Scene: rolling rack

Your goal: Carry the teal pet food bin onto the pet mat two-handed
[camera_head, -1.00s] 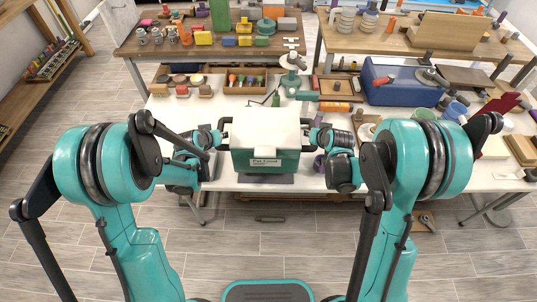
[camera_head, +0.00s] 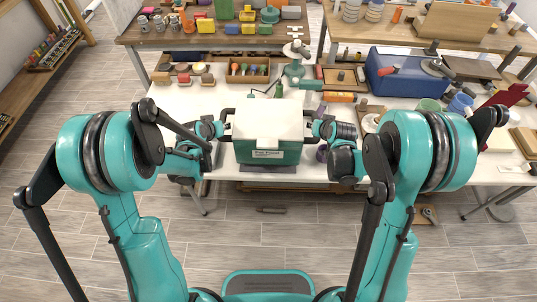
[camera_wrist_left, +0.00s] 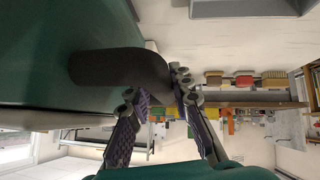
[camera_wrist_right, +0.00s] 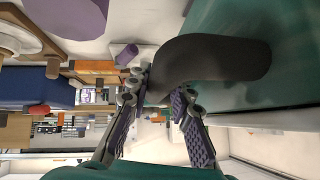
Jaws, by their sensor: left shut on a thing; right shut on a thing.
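The teal pet food bin (camera_head: 267,152) has a white lid, a front label and a dark curved handle on each side. It is upright at the front edge of the white table. My left gripper (camera_head: 221,127) is shut on its left handle, and the left wrist view shows that handle (camera_wrist_left: 120,67) between the fingers. My right gripper (camera_head: 313,126) is shut on the right handle, seen as a dark curve in the right wrist view (camera_wrist_right: 215,58). A dark grey flat piece, perhaps the pet mat (camera_head: 268,169), shows below the bin's front. I cannot tell whether the bin touches it.
The white table (camera_head: 205,100) holds a teal stand mixer-like item (camera_head: 294,65), a wooden tray of small pieces (camera_head: 247,70), a blue box (camera_head: 400,75) and other clutter behind and right of the bin. Table space left of the bin is clear. A small object (camera_head: 271,210) lies on the floor.

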